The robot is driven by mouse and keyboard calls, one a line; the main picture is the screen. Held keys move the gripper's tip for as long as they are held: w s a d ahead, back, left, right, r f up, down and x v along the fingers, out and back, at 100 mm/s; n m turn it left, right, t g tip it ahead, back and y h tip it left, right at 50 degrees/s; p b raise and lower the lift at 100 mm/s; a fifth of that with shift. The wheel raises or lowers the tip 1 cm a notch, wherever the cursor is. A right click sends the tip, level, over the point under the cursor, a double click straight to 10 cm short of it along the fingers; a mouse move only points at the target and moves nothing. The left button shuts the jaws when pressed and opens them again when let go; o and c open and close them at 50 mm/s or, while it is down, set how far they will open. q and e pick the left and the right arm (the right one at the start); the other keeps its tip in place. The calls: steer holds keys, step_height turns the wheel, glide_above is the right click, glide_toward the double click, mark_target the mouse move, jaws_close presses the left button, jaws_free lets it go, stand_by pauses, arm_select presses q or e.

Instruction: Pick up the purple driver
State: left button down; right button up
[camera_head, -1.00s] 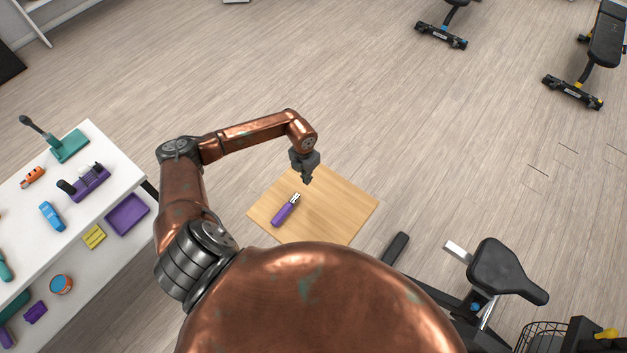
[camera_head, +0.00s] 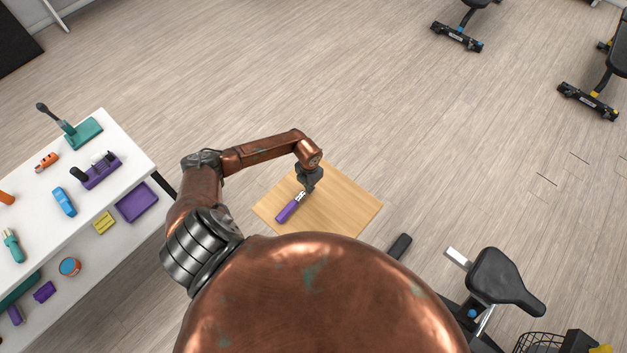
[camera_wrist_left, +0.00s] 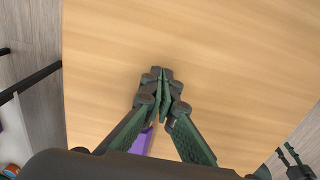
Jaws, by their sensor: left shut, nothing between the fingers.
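The purple driver (camera_head: 287,211) lies on a square wooden tabletop (camera_head: 345,210), its silver end toward the upper right. My left gripper (camera_head: 308,187) is above the table by the silver end of the driver. In the left wrist view my left gripper (camera_wrist_left: 162,76) has its fingertips together and holds nothing. There the purple driver (camera_wrist_left: 142,142) shows only in part, behind and below the fingers. Whether the fingertips touch the table or the driver I cannot tell.
A white workbench (camera_head: 130,155) on the left holds a teal press (camera_head: 83,132), a purple holder (camera_head: 102,172) and several tools. An exercise bike seat (camera_head: 503,278) stands at the lower right.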

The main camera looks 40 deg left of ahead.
mark_target(292, 206)
arm_select(q)
steer(key=shift+s, duration=0.7)
steer(key=shift+s+a+p, duration=0.1)
steer(key=shift+s+p, duration=0.2)
steer(key=s+p, duration=0.1)
steer(key=s, duration=0.1)
steer(key=s+p, duration=0.1)
steer(key=s, duration=0.2)
steer(key=s+p, duration=0.1)
steer(key=s, duration=0.2)
steer(key=shift+a+r, duration=0.1)
steer(key=shift+a, duration=0.25)
steer(key=shift+s, duration=0.1)
arm_select(e)
steer(key=r, duration=0.1)
steer(key=s+r, duration=0.1)
steer(key=r, duration=0.1)
steer(key=shift+a+r, duration=0.2)
steer(key=shift+r, duration=0.1)
steer(key=shift+w+d, duration=0.1)
steer(key=shift+d, duration=0.05)
